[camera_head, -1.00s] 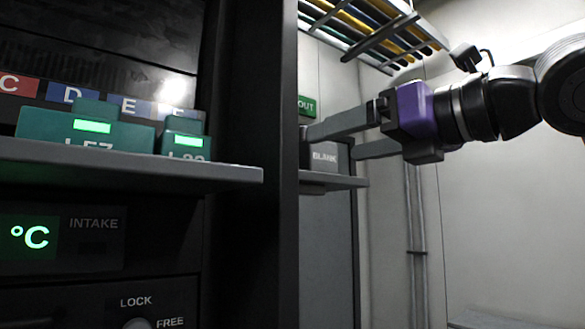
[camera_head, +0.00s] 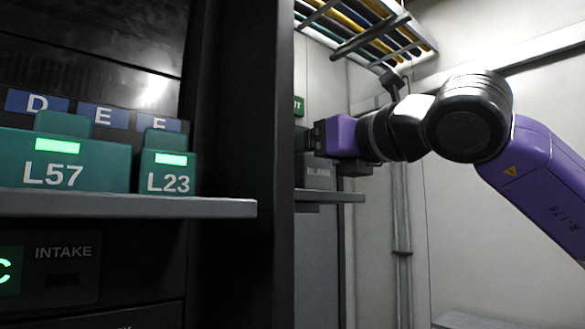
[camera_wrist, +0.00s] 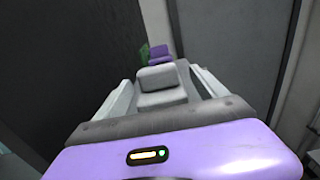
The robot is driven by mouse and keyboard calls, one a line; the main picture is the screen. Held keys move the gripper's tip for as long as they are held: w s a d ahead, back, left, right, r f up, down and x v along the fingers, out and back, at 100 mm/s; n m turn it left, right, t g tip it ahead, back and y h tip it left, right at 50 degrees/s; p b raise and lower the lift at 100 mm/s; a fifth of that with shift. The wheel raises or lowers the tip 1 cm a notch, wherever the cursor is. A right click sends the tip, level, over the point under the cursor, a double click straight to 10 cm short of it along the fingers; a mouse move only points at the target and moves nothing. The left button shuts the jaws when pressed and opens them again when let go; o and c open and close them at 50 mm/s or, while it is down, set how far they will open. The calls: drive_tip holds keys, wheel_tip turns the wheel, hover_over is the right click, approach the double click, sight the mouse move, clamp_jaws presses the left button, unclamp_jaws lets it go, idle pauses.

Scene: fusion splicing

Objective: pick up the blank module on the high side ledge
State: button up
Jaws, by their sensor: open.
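The grey blank module (camera_head: 318,172) stands on the high side ledge (camera_head: 330,196), just right of the dark cabinet edge, with its "BLANK" label in shadow. In the wrist view the grey module (camera_wrist: 162,86) lies between the two pale fingers of my gripper (camera_wrist: 164,78). The fingers are spread, with a gap visible on the right side; contact on the left is hard to judge. In the head view my gripper (camera_head: 318,138) is at the module, its fingers mostly hidden by the cabinet edge and its purple body.
Green modules L57 (camera_head: 62,162) and L23 (camera_head: 168,172) sit on the nearer left shelf (camera_head: 120,206). The dark cabinet upright (camera_head: 250,120) stands close left of my gripper. A cable tray (camera_head: 370,30) hangs above. A small purple object (camera_wrist: 160,54) is beyond the module.

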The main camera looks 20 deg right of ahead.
drive_tip(key=c, duration=1.3)
drive_tip(key=shift+c, duration=1.2)
drive_tip(key=shift+r, duration=0.1)
